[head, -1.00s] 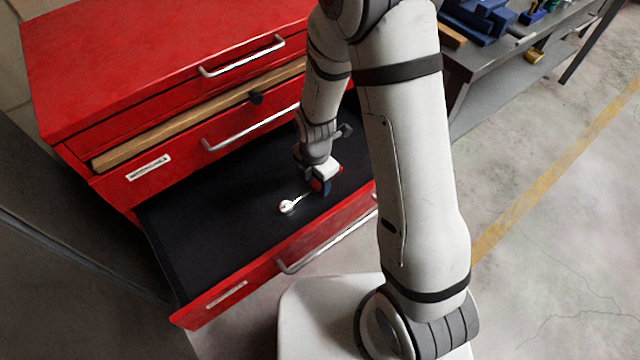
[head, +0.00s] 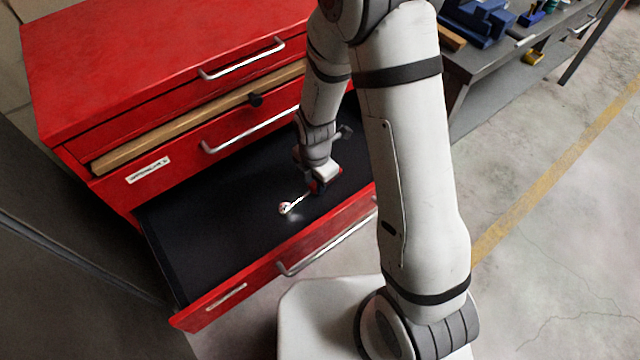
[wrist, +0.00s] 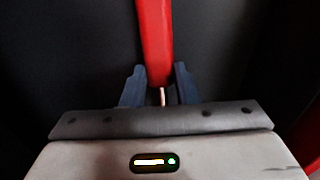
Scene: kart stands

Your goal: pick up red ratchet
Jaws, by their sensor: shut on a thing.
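The red ratchet (wrist: 154,40) runs from the top of the wrist view down between the two dark fingers of my gripper (wrist: 160,86). My gripper is shut on its red handle. In the head view, the ratchet's silver head and shaft (head: 286,208) point left from my gripper (head: 318,187), which is low inside the open drawer. I cannot tell whether the ratchet touches the drawer floor. Much of the handle is hidden by my gripper in the head view.
The open drawer (head: 215,225) has a dark floor, clear to the left of the ratchet. Its red front wall (head: 240,283) is close. A grey workbench (head: 500,55) with blue tools is at upper right.

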